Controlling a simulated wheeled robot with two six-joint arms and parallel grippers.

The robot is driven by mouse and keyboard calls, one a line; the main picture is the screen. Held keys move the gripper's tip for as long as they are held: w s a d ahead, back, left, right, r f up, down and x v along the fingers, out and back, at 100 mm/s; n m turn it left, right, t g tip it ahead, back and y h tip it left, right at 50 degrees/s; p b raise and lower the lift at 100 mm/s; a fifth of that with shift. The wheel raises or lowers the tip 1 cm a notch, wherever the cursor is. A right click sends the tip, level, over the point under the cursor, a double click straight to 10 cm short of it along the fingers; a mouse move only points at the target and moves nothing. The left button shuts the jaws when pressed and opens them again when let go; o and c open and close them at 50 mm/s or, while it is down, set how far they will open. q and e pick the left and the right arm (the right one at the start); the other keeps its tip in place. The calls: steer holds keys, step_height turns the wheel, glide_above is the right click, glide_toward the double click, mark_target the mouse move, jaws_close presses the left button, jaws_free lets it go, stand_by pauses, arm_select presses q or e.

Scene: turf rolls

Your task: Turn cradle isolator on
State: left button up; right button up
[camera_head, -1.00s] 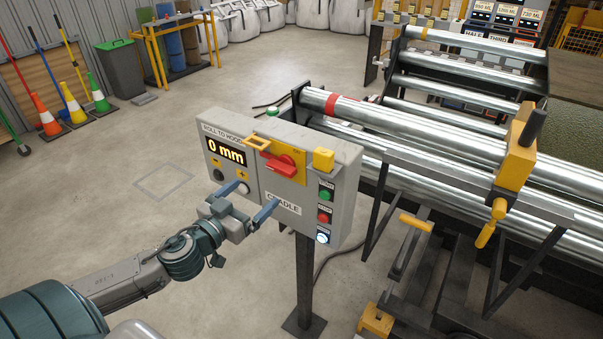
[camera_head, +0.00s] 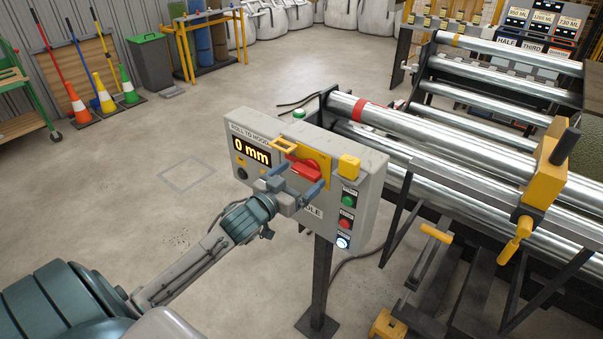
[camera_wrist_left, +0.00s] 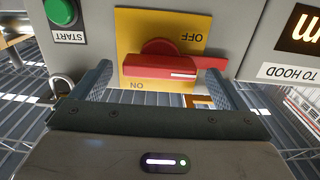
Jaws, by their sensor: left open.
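The cradle isolator is a red rotary handle (camera_head: 303,166) on a yellow plate (camera_head: 323,160), on the grey control box (camera_head: 374,172). In the upside-down left wrist view the red handle (camera_wrist_left: 170,66) lies crosswise, its white line at the right end. The plate there reads OFF above the handle and ON below it. My left gripper (camera_head: 296,176) is open right in front of the handle. In the wrist view its fingers stand on either side of the handle; whether they touch it I cannot tell. It partly covers the CRADLE label. My right gripper is not in view.
A yellow block (camera_head: 349,167) sticks out at the box's upper right, above the green start button (camera_head: 348,200), a red button (camera_head: 345,223) and a lit button (camera_head: 342,241). Steel rollers (camera_head: 450,145) and a yellow-handled frame stand close right.

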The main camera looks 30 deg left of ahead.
arm_select(q)
steer(key=shift+w+d, duration=0.1)
steer(key=shift+w, duration=0.6)
steer(key=c, duration=1)
steer(key=shift+m, duration=0.5)
steer(key=m, duration=0.7)
steer(key=shift+m, duration=0.3)
steer(key=m+b, duration=0.1)
steer(key=m, duration=0.4)
steer(key=shift+f+b, duration=0.15)
steer(key=shift+b, duration=0.2)
steer(key=shift+m+b, duration=0.5)
steer(key=shift+m, duration=1.6)
